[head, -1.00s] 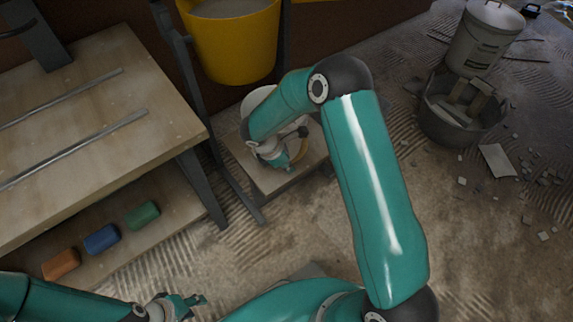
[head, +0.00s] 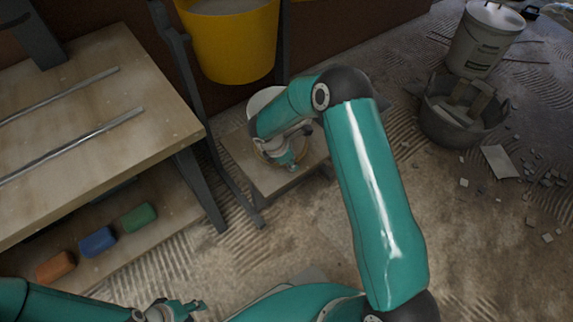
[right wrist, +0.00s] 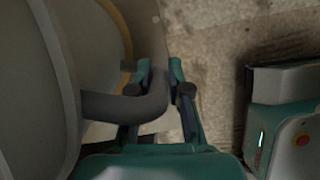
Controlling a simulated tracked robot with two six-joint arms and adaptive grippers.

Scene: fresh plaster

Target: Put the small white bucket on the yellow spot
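The small white bucket (head: 262,100) stands at the low wooden platform, mostly hidden behind my right arm in the head view. In the right wrist view its grey wall (right wrist: 40,90) fills the left side, and its thick handle (right wrist: 125,106) runs between my fingers. My right gripper (head: 284,160) is closed around that handle, shown also in the right wrist view (right wrist: 160,82). Part of the yellow spot (right wrist: 126,75) shows as a curved edge beside the bucket; the bucket covers much of it, and contact underneath is hidden. My left gripper (head: 190,306) is at the bottom; its opening is unclear.
The wooden platform (head: 262,185) sits beneath a hanging yellow bucket (head: 232,45). A workbench (head: 90,120) with metal bars stands left, above orange, blue and green blocks. A dark tub (head: 460,120), a white pail (head: 482,40) and rubble lie right. The front floor is clear.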

